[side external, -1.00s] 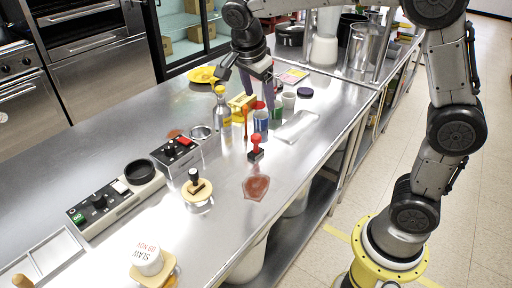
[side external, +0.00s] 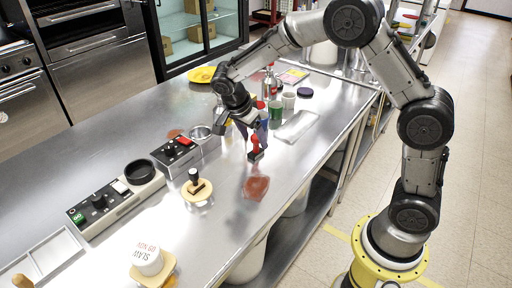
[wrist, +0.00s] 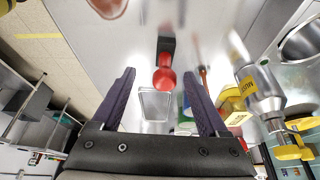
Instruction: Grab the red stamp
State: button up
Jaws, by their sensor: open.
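The red stamp (side external: 256,147) has a red knobbed handle on a dark base and stands upright on the steel counter (side external: 226,178). In the wrist view the red stamp (wrist: 164,76) is ahead of my fingertips, near the middle of the space between them. My gripper (side external: 254,132) is close above and behind the stamp in the side view. In the wrist view my gripper (wrist: 160,80) has its two purple fingers wide apart with nothing between them. I cannot tell the exact gap to the stamp.
A bottle (wrist: 262,90) and a yellow block (wrist: 232,104) stand right of my fingers. A reddish patch (side external: 256,187) lies in front.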

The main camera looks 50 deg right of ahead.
aim_at(256, 144)
jog(key=x, duration=0.5)
jog(key=shift+w, duration=0.4)
grip_shut()
